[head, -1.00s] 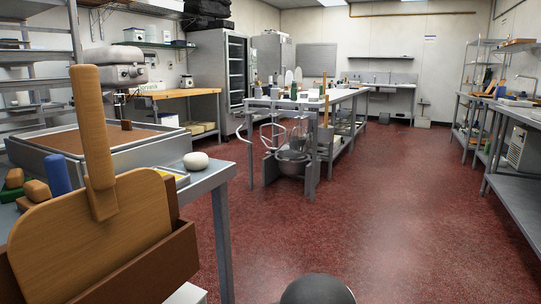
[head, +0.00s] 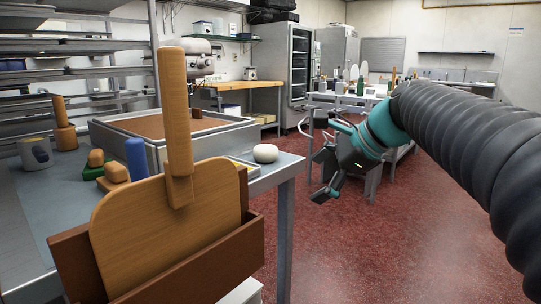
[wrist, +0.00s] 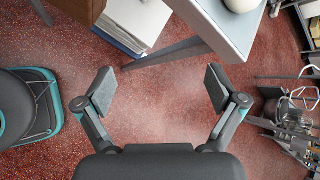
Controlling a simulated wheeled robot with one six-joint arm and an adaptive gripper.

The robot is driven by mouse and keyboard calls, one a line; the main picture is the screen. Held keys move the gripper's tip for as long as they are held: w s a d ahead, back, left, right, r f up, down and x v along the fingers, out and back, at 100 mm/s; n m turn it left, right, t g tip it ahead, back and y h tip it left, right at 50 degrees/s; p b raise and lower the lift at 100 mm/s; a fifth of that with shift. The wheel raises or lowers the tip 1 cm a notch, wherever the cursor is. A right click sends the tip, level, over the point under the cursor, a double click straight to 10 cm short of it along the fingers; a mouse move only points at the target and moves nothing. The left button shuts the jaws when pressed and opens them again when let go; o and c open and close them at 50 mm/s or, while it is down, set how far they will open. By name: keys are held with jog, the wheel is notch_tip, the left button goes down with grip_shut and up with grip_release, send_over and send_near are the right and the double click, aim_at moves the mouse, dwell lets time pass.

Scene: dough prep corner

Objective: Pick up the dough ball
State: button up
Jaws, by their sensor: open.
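The dough ball (head: 265,153) is a small white, slightly flattened ball. It sits near the right corner of the grey work table (head: 285,168) in the head view. In the wrist view the ball (wrist: 241,3) is cut off by the top edge, on the table corner. My gripper (head: 322,176) hangs in the air to the right of the table corner, apart from the ball. In the wrist view its two fingers (wrist: 160,88) are spread wide with only red floor between them.
A wooden peel (head: 150,235) stands upright in a brown holder (head: 70,262) at the table's front. A large tray (head: 165,155), a blue cylinder (head: 136,158) and several wooden-topped items share the table. Red floor (head: 330,260) is open to the right. Another table stands behind my gripper.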

aim_at(274, 148)
jog(key=w+r+m+y, duration=0.4)
jog(key=w+r+m, duration=0.25)
jog(key=w, duration=0.25)
jog(key=x, duration=0.6)
jog(key=b+x, duration=0.1)
jog(key=x, duration=0.2)
jog(key=shift+w+a+r, duration=0.15)
jog(key=shift+a+r, duration=0.05)
jog(key=shift+r, duration=0.2)
jog(key=shift+f+b+x, duration=0.25)
jog(key=shift+b+x, duration=0.05)
jog(key=shift+x, duration=2.4)
jog(key=shift+d, duration=0.25)
jog(key=c, duration=1.3)
